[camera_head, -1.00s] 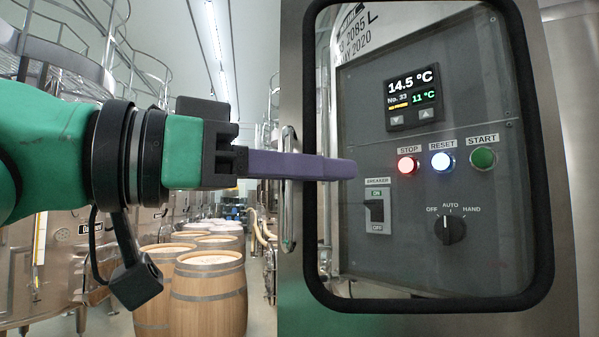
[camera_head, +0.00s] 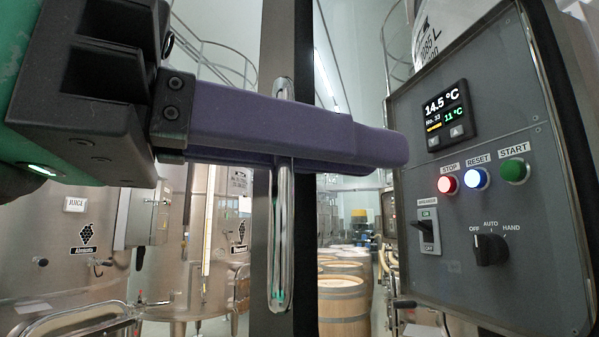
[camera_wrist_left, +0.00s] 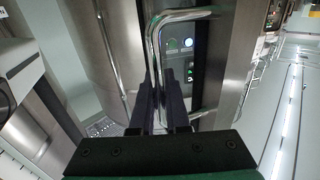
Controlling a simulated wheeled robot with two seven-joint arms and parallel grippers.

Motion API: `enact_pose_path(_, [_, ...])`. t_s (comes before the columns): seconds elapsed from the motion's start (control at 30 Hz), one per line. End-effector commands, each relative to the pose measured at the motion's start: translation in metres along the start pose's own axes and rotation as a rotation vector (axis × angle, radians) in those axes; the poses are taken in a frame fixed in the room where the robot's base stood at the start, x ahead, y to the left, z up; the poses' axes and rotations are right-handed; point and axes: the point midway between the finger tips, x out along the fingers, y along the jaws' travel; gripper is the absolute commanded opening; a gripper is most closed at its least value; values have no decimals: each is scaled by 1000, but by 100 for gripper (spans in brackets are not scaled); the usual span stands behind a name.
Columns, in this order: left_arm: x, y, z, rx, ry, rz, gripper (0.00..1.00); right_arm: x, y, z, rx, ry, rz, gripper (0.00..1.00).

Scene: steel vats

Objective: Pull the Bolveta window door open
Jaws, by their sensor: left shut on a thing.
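The window door is a steel frame (camera_head: 262,190) with a black-rimmed window (camera_head: 304,200). Its left edge stands close to me, swung out from the control panel (camera_head: 500,220), which shows through the window. A vertical chrome bar handle (camera_head: 281,250) is on the door's left edge. My left gripper (camera_head: 385,148) comes in from the left, and its purple fingers are shut around the handle. In the left wrist view the dark fingers (camera_wrist_left: 160,100) close on the chrome handle (camera_wrist_left: 154,55). My right gripper is out of view.
The panel carries a lit display (camera_head: 447,115), a red stop button (camera_head: 447,184), a breaker switch (camera_head: 427,235) and a rotary knob (camera_head: 490,249). Wooden barrels (camera_head: 343,305) stand in the aisle behind. Steel vats (camera_head: 215,240) stand at the left.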

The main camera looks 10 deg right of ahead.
Motion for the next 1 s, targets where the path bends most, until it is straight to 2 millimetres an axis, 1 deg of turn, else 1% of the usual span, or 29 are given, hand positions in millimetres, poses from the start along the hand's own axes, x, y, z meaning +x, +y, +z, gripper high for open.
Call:
enact_pose_path(0.1, [1, 5, 2, 1, -5, 2, 0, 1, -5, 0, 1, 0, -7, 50])
enact_pose_path(0.53, [1, 7, 3, 0, -8, 2, 0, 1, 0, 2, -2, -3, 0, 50])
enact_pose_path(0.57, [2, 7, 3, 0, -9, 2, 21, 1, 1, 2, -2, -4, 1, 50])
enact_pose_path(0.6, [2, 6, 3, 0, -9, 2, 26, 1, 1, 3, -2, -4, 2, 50])
enact_pose_path(1.0, [0, 6, 2, 0, -4, 2, 26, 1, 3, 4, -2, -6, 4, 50])
